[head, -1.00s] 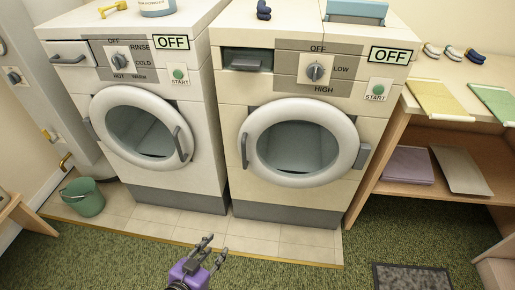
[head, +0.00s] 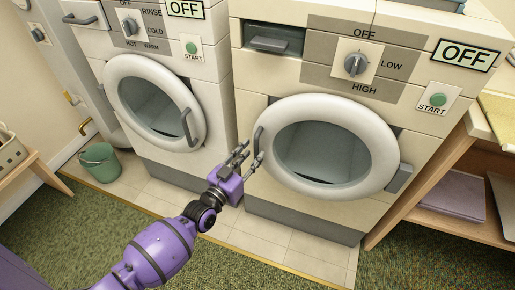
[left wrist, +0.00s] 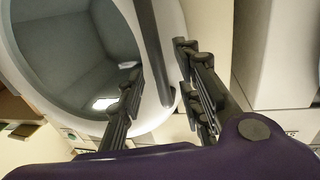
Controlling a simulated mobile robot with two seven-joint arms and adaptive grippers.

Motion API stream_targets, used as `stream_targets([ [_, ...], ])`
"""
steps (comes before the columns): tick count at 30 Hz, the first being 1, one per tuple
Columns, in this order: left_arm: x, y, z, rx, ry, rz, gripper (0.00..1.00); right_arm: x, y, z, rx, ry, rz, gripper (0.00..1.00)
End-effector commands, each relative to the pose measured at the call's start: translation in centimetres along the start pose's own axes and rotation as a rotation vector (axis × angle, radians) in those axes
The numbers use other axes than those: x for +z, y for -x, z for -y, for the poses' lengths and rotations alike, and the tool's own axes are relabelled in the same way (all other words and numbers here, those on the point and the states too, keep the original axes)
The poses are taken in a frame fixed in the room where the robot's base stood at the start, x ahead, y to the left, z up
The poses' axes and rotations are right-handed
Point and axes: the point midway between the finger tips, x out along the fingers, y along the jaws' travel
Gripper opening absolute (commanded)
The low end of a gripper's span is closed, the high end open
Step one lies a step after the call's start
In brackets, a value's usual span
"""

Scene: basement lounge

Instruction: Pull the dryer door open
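The dryer (head: 290,215) is the right-hand machine, with OFF, LOW and HIGH around its knob. Its round white-rimmed door (head: 322,106) looks closed against the front. The grey door handle (head: 258,139) is on the door's left edge; it also shows as a dark bar (left wrist: 150,38) in the left wrist view. My left gripper (head: 249,153) is open and empty, just left of and below the handle. In the left wrist view the fingers (left wrist: 158,60) appear on either side of the bar. I cannot tell whether they reach around it. My right gripper is not in view.
The washer (head: 185,150) with its own round door (head: 157,100) stands close on the left. A green bucket (head: 99,163) is on the tiled strip at the left. A wooden shelf unit (head: 455,205) stands right of the dryer. The carpet in front is clear.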

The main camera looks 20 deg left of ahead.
Motion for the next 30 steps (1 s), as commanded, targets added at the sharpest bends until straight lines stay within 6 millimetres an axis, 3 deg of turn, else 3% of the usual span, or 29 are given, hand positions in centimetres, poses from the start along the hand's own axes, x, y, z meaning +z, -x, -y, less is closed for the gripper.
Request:
stream_targets([
  [7,0.1,-2.9,-0.1,0.001,0.001,0.0,0.33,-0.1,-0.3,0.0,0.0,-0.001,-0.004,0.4],
  [17,0.0,-3.3,0.0,0.0,0.0,0.001,0.33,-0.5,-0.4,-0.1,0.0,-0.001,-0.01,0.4],
  [24,0.0,-3.3,0.0,0.0,0.0,0.001,0.01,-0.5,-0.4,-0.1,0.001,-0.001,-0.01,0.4],
  [30,0.0,-3.3,0.0,0.001,0.0,0.001,0.0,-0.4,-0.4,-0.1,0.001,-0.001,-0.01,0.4],
])
